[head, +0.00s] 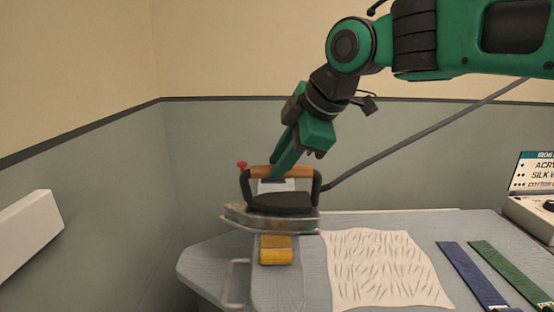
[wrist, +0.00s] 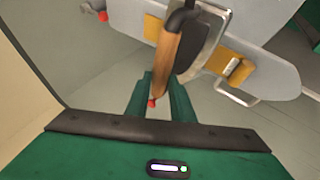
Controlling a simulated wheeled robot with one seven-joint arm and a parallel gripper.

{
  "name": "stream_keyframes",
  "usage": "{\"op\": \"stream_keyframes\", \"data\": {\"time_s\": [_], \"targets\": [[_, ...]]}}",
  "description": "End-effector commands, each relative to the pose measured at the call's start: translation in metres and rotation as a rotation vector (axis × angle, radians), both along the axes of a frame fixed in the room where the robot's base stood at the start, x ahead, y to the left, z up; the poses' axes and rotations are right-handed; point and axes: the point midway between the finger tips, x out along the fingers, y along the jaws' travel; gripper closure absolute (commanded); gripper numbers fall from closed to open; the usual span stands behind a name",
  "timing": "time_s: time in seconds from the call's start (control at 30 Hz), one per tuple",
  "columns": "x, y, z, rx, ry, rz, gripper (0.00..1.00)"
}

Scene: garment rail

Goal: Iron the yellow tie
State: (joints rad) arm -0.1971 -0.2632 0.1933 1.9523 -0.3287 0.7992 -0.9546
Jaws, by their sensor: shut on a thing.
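My gripper (head: 281,174) is shut on the wooden handle of the iron (head: 284,205), which is dark with a metal soleplate. The yellow tie (head: 276,250) lies on the grey ironing board (head: 205,262), with its near end showing below the iron. In the wrist view the yellow tie (wrist: 215,60) shows on both sides of the iron (wrist: 196,42), and the iron hides its middle. My gripper's fingers (wrist: 160,95) are at the wooden handle. I cannot tell whether the soleplate touches the tie.
A creased white cloth (head: 385,270) lies right of the iron. Blue (head: 470,272) and green (head: 510,270) ties lie further right, beside a station with a labelled panel (head: 533,172). A grey cord (head: 420,130) runs up right from the iron. A white box (head: 25,232) is on the left wall.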

Motion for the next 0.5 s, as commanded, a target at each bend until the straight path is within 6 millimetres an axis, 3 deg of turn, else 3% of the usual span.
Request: {"op": "stream_keyframes", "data": {"time_s": [0.5], "targets": [[-0.021,0.001,0.002,0.002,-0.005,0.0,1.0]]}}
